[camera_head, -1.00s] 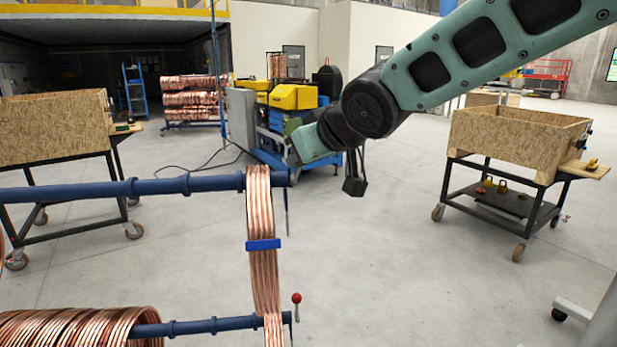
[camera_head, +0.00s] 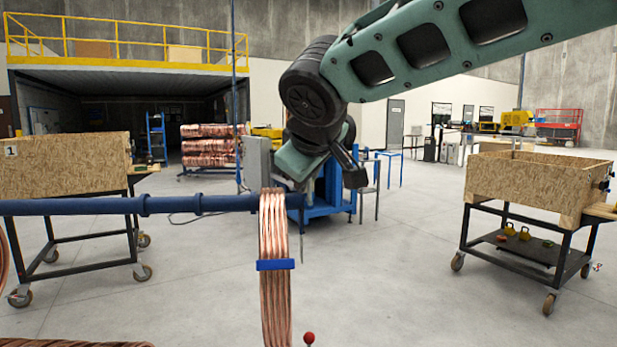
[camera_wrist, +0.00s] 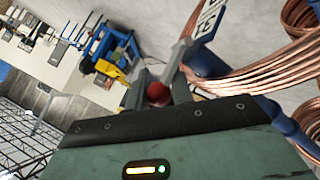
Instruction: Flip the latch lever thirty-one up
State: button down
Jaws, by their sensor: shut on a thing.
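My gripper (camera_wrist: 160,86) has its fingers closed around a red ball knob (camera_wrist: 157,94) in the wrist view. This knob looks like the end of a latch lever at the tip of the upper blue bar. In the head view, my gripper body (camera_head: 303,160) is just above the end of the upper blue bar (camera_head: 190,204); the fingertips and held knob are hidden there. A thin dark piece (camera_head: 301,240) hangs down at the bar end. A white label (camera_wrist: 206,22) with dark letters shows in the wrist view, too small to read surely.
A copper tube coil (camera_head: 273,300) with a blue band (camera_head: 275,265) hangs on the bar beside my gripper. Another red knob (camera_head: 309,338) stands below. Wooden crates on carts stand left (camera_head: 70,165) and right (camera_head: 525,187).

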jog(key=shift+d+f, duration=0.2)
jog(key=shift+f, duration=0.05)
jog(key=c, duration=1.3)
grip_release()
jog(key=shift+o, duration=0.2)
jog(key=shift+a, duration=0.15)
